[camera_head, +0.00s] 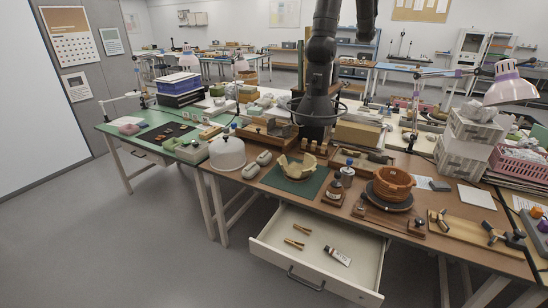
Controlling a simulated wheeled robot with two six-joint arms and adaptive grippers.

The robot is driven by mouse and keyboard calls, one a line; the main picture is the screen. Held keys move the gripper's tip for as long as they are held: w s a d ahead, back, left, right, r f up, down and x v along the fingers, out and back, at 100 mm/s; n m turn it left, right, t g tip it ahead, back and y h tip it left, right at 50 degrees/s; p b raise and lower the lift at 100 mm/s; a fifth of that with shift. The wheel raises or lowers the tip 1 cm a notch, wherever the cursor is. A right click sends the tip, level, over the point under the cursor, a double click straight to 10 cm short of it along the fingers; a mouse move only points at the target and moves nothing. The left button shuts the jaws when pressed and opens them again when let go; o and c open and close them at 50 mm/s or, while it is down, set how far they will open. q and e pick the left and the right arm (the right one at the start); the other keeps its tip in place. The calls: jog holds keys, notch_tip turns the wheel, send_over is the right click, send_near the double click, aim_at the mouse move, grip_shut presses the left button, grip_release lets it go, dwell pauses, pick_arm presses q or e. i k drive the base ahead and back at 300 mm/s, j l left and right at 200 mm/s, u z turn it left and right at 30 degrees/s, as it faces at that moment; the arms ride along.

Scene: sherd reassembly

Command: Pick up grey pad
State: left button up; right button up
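Several greyish items could be the grey pad, and I cannot tell for sure which it is. Two pale grey rounded pads (249,171) lie on the wooden bench right of the white dome. A small flat dark grey piece (439,185) lies on the bench right of the orange-brown pot. A cream broken bowl (297,167) stands on a green mat (288,186). I make out no gripper fingers in this view. A dark jointed arm hangs down at the top centre, and its lower end cannot be read as a gripper.
An open drawer (262,243) juts out below the bench, holding brass-coloured pieces (294,244) and a tube (338,256). A white dome (227,153), small bottles (335,190) and the pot (390,183) crowd the bench. A green table (113,129) stands left. Floor at lower left is clear.

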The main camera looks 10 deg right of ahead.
aim_at(436, 186)
jog(key=z, duration=1.5)
jog(key=i+l, duration=0.15)
jog(key=l, duration=0.15)
jog(key=i+l, duration=0.15)
jog(key=l, duration=0.2)
jog(key=l+u, duration=0.15)
jog(key=u, duration=0.2)
jog(key=i+l+u, duration=0.15)
jog(key=u, duration=0.2)
jog(key=l+u, duration=0.2)
jog(key=u, duration=0.15)
